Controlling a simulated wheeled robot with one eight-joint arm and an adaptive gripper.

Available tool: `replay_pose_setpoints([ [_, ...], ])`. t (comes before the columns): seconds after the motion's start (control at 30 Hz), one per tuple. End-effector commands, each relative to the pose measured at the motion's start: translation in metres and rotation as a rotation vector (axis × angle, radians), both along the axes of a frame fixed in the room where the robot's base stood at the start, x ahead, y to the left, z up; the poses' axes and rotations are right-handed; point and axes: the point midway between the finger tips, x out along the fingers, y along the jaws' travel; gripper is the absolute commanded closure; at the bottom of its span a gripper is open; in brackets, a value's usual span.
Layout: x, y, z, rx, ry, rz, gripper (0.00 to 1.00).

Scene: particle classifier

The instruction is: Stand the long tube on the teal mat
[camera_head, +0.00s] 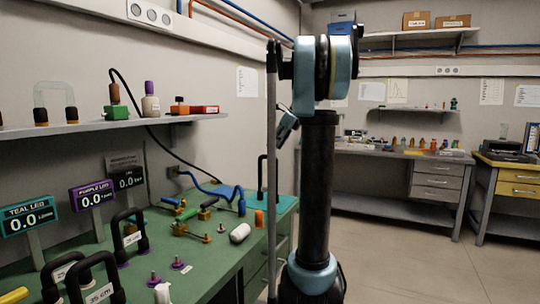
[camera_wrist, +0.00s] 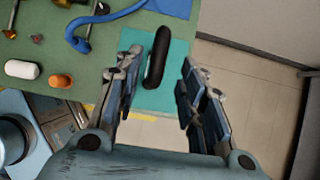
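A tall black U-shaped tube (camera_head: 262,170) stands upright, bend up, on the teal mat (camera_head: 266,210) at the far end of the green bench. I cannot read a length label on it. In the wrist view the black tube (camera_wrist: 158,57) shows from above over the teal mat (camera_wrist: 180,60). My gripper (camera_wrist: 160,68) is open, one finger on each side of the tube, with visible gaps and no contact seen. I cannot tell its height above the tube. In the head view my arm hides most of the gripper.
More black U-shaped tubes (camera_head: 97,280) with labels stand at the near left of the bench (camera_head: 215,262). A white capsule (camera_head: 240,233), an orange piece (camera_head: 259,219) and a blue curved tube (camera_head: 215,190) lie near the mat. A wall shelf (camera_head: 100,126) overhangs the left side.

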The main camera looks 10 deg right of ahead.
Motion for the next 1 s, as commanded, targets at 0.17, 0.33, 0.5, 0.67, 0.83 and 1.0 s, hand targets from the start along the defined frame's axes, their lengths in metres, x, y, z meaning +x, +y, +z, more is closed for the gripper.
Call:
replay_pose_setpoints([
  [0.17,-0.008,-0.012,0.022,-0.001,-0.001,-0.002,0.63],
  [0.33,-0.012,-0.017,0.032,0.000,0.000,-0.001,0.63],
  [0.5,-0.013,-0.018,0.034,0.000,0.000,0.000,0.63],
  [0.67,-0.028,-0.011,0.027,-0.036,-0.020,0.059,0.63],
  [0.83,-0.077,0.009,-0.001,-0.154,-0.088,0.270,0.63],
  [1.0,-0.138,0.027,-0.041,-0.298,-0.167,0.544,0.63],
])
